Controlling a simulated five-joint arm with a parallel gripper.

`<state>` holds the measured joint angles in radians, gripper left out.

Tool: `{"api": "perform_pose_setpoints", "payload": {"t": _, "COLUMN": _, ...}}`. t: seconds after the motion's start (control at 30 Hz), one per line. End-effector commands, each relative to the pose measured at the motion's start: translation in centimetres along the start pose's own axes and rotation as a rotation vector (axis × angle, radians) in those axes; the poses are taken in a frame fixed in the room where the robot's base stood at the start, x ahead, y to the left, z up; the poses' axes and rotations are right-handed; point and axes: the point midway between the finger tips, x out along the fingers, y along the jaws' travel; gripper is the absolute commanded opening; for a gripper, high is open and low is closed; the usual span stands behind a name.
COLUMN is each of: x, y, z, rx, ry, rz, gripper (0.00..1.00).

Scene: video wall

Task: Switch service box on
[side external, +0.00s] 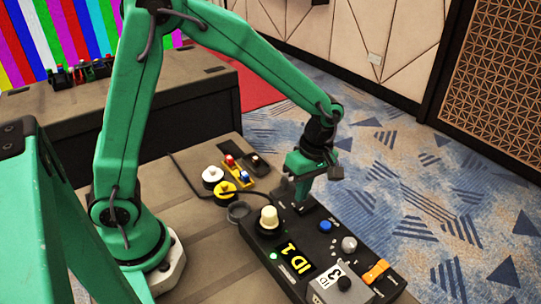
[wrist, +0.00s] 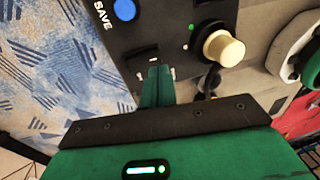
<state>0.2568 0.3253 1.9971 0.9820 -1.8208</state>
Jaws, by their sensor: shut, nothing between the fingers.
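The black service box (side external: 262,236) lies along the right side of the table, with a cream knob (side external: 269,217), a blue button (side external: 325,226), a grey knob (side external: 348,244), an orange switch (side external: 375,272) and a yellow "ID 1" display (side external: 283,262). My gripper (side external: 301,204) points down, shut and empty, at the far end of the box. In the wrist view, my green fingers (wrist: 157,88) are at the panel beside a small dark switch (wrist: 147,55), largely hidden by them. I cannot tell its position or whether they touch. The blue button marked SAVE (wrist: 125,9) and cream knob (wrist: 222,48) are on either side.
White and yellow round buttons (side external: 213,174) and small coloured switches (side external: 231,161) sit left of my gripper. Another table (side external: 150,92) stands behind. Patterned carpet is right of the table.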

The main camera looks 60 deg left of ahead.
Motion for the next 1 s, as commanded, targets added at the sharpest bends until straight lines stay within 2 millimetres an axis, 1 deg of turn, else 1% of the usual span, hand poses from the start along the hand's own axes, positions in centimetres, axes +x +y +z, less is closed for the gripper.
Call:
{"api": "perform_pose_setpoints", "payload": {"t": 0.1, "x": -2.0, "y": -0.6, "z": 0.0, "rx": 0.003, "ry": 0.000, "rz": 0.003, "gripper": 0.00}}
{"api": "perform_pose_setpoints", "payload": {"t": 0.4, "x": -6.9, "y": -2.3, "z": -0.2, "rx": 0.003, "ry": 0.001, "rz": 0.003, "gripper": 0.00}}
{"api": "perform_pose_setpoints", "payload": {"t": 0.6, "x": -9.2, "y": -3.1, "z": -0.3, "rx": 0.003, "ry": 0.002, "rz": 0.001, "gripper": 0.00}}
{"api": "perform_pose_setpoints", "payload": {"t": 0.8, "x": -10.2, "y": -3.5, "z": -0.3, "rx": 0.004, "ry": 0.003, "rz": -0.002, "gripper": 0.00}}
{"api": "perform_pose_setpoints", "payload": {"t": 1.0, "x": -10.4, "y": -3.6, "z": -0.3, "rx": 0.006, "ry": 0.003, "rz": 0.000, "gripper": 0.00}}
